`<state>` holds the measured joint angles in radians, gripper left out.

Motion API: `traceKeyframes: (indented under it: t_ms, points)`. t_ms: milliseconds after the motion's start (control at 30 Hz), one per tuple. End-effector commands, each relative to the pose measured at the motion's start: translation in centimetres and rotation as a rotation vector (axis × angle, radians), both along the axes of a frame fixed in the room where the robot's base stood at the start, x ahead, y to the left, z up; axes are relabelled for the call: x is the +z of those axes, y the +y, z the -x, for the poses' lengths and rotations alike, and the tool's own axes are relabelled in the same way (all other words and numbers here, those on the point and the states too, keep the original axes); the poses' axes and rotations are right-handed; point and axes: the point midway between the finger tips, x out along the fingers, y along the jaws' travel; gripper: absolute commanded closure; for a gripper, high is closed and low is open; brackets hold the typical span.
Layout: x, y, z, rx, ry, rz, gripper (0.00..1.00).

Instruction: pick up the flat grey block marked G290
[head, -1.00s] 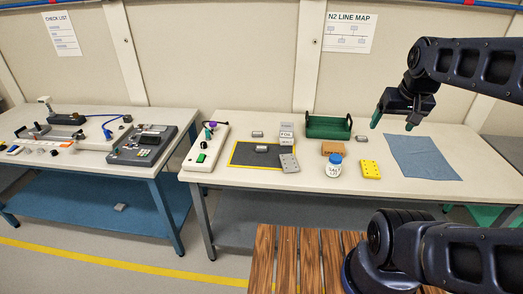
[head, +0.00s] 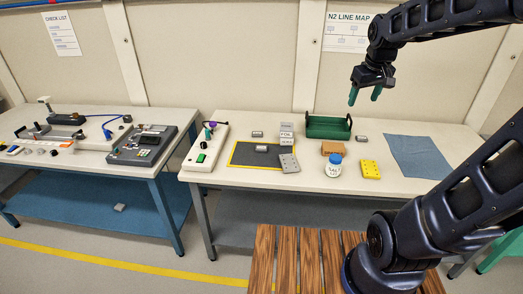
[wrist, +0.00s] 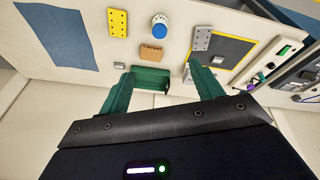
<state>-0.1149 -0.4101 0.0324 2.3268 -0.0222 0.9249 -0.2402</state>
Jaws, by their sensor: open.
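Several small flat grey blocks are in view, and I cannot read G290 on any of them. One block (head: 361,139) lies just right of the green tray; it also shows in the wrist view (wrist: 119,65). Another block (head: 257,134) lies behind the yellow-edged mat, and a third block (head: 262,148) lies on that mat. A further grey block (head: 119,207) lies low at the left, on the blue shelf. My gripper (head: 364,95) is open and empty, well above the bench near the green tray. Its green fingers (wrist: 160,71) point down toward the bench.
The green tray (head: 328,133) stands at the back. Near it are a brown block (head: 331,148), a white jar with a blue lid (head: 334,170), a yellow holed plate (head: 370,169), a grey holed plate (head: 289,163) and stacked boxes (head: 286,138). A blue cloth (head: 422,158) lies at right.

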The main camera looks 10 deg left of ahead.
Motion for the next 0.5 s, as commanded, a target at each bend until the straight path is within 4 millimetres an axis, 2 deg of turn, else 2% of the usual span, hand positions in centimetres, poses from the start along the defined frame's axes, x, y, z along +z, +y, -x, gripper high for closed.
traceKeyframes:
  t_ms: [100,267,500]
  points:
    - [-0.6,1.8,-3.1,0.088,0.026,0.024,0.35]
    - [-1.6,4.4,-7.0,0.206,0.052,0.054,0.35]
    - [-4.1,9.0,-12.5,0.383,0.094,0.092,0.35]
